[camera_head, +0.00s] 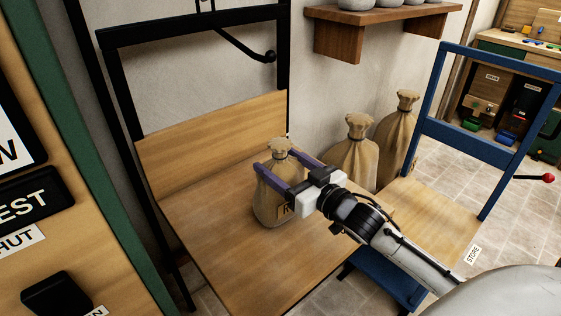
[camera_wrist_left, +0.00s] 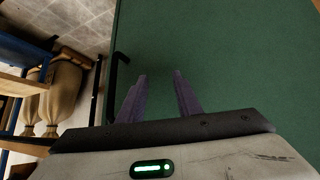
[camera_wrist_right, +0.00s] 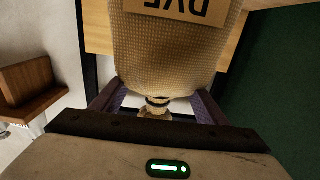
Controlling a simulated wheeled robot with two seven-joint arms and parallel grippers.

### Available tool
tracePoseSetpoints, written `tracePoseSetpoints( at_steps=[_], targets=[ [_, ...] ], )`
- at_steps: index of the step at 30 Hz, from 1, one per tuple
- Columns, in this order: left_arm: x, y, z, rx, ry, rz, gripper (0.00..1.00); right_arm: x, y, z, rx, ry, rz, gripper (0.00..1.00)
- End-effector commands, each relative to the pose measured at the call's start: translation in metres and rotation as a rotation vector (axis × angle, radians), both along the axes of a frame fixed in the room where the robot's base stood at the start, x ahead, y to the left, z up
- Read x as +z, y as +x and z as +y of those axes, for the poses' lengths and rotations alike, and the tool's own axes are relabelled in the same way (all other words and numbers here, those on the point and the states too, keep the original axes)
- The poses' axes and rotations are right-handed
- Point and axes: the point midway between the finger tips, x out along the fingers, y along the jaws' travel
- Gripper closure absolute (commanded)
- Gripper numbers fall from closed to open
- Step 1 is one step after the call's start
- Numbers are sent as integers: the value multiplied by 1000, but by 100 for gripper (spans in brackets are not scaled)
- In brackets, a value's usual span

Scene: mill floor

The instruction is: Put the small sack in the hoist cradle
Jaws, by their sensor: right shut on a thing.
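The small sack (camera_head: 272,205) is tan, tied at the neck, with a label on its front. It is upright over the wooden floor of the black-framed cradle (camera_head: 215,235); I cannot tell whether its base touches the boards. My right gripper (camera_head: 263,156) is shut on the sack just below its tied neck. In the right wrist view the sack (camera_wrist_right: 170,60) fills the space between the fingers, its label upside down. My left gripper (camera_wrist_left: 160,75) is open and empty in the left wrist view, in front of a green surface. It is outside the head view.
A blue-framed cradle (camera_head: 472,140) with a wooden floor and a STORE label is at right. Two larger sacks (camera_head: 355,155) stand against the wall. A wooden shelf (camera_head: 375,28) is above them. A green-edged panel (camera_head: 55,110) with signs is close at left.

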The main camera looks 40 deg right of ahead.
Motion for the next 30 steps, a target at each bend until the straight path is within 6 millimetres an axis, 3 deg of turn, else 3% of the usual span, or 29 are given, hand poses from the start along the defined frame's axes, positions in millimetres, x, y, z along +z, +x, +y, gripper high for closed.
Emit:
tracePoseSetpoints(
  at_steps=[1,4,16,20,30],
  targets=[
    [0,0,0,0,0,-1,69,-2,0,0,0,1,1,31],
    [0,1,0,0,0,-2,69,-1,0,0,0,1,1,14],
    [3,3,0,1,-2,-9,69,0,-4,0,0,2,3,14],
    [3,3,0,1,-3,-9,69,-1,-20,-1,-1,2,5,14],
    [5,3,0,3,-3,-9,69,-1,-86,-7,-2,3,6,14]
  ],
)
